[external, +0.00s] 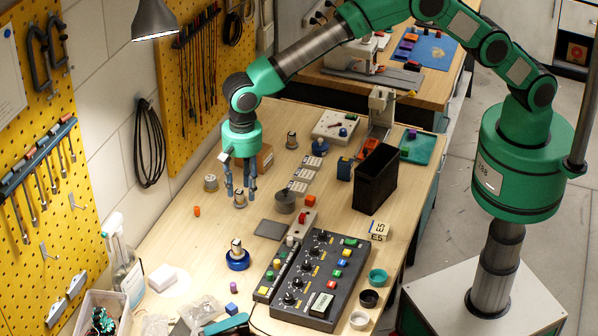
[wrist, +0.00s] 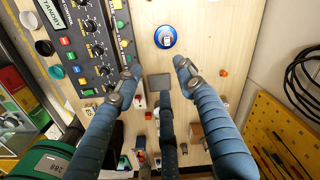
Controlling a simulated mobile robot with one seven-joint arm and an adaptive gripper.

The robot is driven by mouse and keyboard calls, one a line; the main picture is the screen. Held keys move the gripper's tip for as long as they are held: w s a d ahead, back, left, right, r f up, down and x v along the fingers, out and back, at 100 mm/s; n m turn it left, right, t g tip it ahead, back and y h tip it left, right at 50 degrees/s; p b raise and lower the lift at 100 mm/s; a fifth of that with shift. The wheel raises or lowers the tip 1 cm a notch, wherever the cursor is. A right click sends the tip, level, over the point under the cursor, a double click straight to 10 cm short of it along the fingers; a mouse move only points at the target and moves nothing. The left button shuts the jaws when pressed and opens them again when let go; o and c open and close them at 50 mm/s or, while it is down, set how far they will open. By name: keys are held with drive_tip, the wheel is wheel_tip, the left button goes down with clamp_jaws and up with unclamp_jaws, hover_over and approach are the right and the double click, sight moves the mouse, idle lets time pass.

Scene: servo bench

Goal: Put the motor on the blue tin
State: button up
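The blue tin (external: 237,264) is a low round piece on the bench, left of the control panel. A small silver motor (external: 237,247) stands upright on it, near its middle. In the wrist view the blue tin (wrist: 158,42) is at top centre, with the motor (wrist: 167,39) seen from above on it. My gripper (external: 240,190) hangs farther back over the bench, apart from both. In the wrist view its fingers (wrist: 158,72) are spread wide, with no object visible between them. A small silver part by the fingertips in the external view is hard to make out.
A control panel (external: 312,282) lies right of the tin, and a grey pad (external: 270,229) behind it. A black bin (external: 375,180) stands at right.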

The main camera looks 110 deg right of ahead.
drive_tip(key=s+a+r+n+t, duration=0.15)
drive_tip(key=s+r+n, duration=0.35)
drive_tip(key=s+r, duration=0.85)
drive_tip(key=s+a+r+n+t, duration=0.15)
drive_tip(key=s+r+n, duration=0.25)
drive_tip(key=s+r, duration=1)
drive_tip(key=s+a+r+n, duration=0.1)
drive_tip(key=s+r+n, duration=0.15)
drive_tip(key=s, duration=0.55)
drive_tip(key=s+a+r+n, duration=0.1)
drive_tip(key=s+r+n, duration=0.15)
drive_tip(key=s, duration=0.65)
drive_tip(key=s+f+n+t, duration=0.1)
drive_tip(key=s+f+n, duration=0.1)
drive_tip(key=s, duration=0.6)
drive_tip(key=s+f+n+t, duration=0.1)
drive_tip(key=s+f+n, duration=0.2)
drive_tip(key=s, duration=0.6)
drive_tip(key=shift+a+f+n, duration=0.2)
drive_tip(key=shift+a+n, duration=0.1)
drive_tip(key=shift+a, duration=0.15)
drive_tip(key=shift+s, duration=0.1)
wheel_tip(320, 180, down, 15)
drive_tip(key=b, duration=1.5)
